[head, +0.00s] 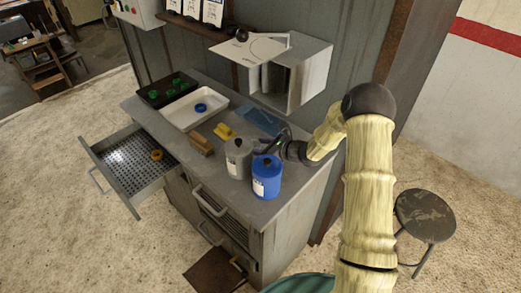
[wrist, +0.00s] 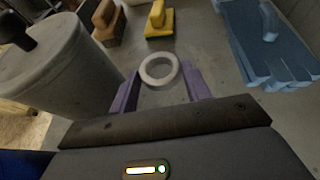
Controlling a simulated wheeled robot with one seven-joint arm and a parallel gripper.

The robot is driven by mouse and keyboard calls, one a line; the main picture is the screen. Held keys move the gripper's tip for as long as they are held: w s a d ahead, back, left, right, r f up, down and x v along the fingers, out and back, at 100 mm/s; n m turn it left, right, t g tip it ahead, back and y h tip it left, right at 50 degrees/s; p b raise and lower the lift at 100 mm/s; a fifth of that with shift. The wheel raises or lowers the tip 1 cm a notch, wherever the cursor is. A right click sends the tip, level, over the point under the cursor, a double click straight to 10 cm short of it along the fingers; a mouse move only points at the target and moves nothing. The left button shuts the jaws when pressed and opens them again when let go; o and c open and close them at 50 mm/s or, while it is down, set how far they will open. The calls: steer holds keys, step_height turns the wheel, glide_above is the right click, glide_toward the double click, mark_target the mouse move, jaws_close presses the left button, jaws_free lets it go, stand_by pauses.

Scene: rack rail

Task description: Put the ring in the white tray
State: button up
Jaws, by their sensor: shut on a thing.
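A pale grey-white ring (wrist: 147,77) is between the purple fingertips of my gripper (wrist: 160,88) in the wrist view, and the jaws are shut on it. In the head view my gripper (head: 270,143) is low over the workbench, behind the two canisters, and the ring in it cannot be made out. The white tray (head: 179,118) lies on the bench to the left of my gripper. A blue ring (head: 201,107) is inside the tray. An orange ring (head: 157,155) lies in the open drawer (head: 122,172).
A grey canister (head: 237,160) and a blue canister (head: 266,182) stand at the bench's front. A black tray (head: 150,97) holds green pieces. An open wall cabinet (head: 311,80) overhangs the bench.

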steer(key=shift+f, duration=1.2)
steer(key=shift+f, duration=0.1)
steer(key=shift+f, duration=0.1)
steer(key=o, duration=1)
steer(key=shift+d+r, duration=0.15)
steer(key=shift+r, duration=0.1)
steer(key=b+v, duration=0.1)
steer(key=v, duration=1.1)
steer(key=shift+b, duration=0.35)
